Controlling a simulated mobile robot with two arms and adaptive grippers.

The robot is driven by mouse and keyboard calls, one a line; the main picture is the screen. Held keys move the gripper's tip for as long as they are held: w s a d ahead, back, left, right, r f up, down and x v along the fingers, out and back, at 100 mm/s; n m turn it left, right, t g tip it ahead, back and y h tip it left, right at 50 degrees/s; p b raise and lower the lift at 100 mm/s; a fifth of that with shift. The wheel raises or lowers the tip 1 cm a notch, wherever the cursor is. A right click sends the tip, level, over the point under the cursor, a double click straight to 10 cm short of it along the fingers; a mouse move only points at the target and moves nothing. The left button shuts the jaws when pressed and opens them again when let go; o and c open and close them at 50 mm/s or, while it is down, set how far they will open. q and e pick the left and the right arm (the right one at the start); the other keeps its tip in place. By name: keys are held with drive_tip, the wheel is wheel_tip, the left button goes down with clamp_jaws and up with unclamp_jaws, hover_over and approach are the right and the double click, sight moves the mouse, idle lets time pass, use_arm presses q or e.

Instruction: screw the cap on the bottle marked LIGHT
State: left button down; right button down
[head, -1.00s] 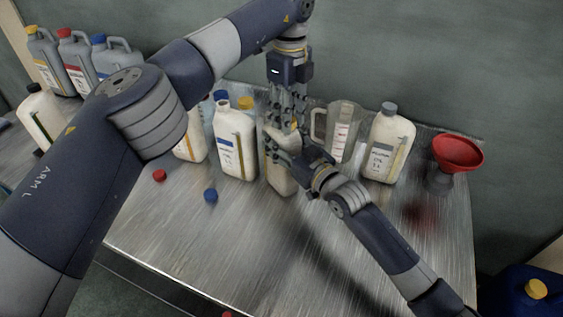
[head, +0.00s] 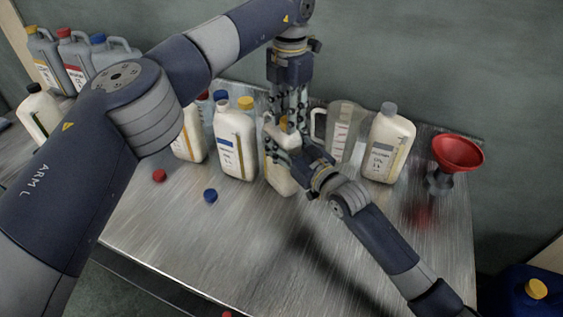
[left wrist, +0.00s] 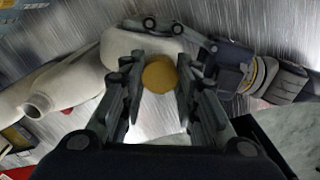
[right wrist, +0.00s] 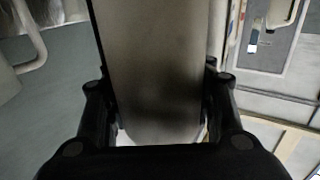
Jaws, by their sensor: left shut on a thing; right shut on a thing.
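A white bottle (head: 281,183) stands on the metal table; its label is hidden, so I cannot read whether it says LIGHT. My right gripper (head: 292,147) is shut on its upper part from the right. The right wrist view shows the bottle's pale side (right wrist: 155,75) filling the space between the fingers. My left gripper (head: 287,117) points straight down over the bottle's top, shut on a yellow cap (left wrist: 160,75). The cap is at the bottle's top; the neck beneath it is hidden, and I cannot tell how far it is seated.
An open white bottle with a blue label (head: 235,145) stands close left, with more bottles beside it. A clear jug (head: 343,135), a grey-capped bottle (head: 389,145) and a red funnel (head: 457,153) stand right. Red (head: 159,176) and blue (head: 210,196) caps lie in front.

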use_arm(q)
drive_tip(key=m, duration=2.2)
drive_tip(key=c, duration=1.2)
unclamp_jaws()
drive_tip(key=shift+r, duration=2.2)
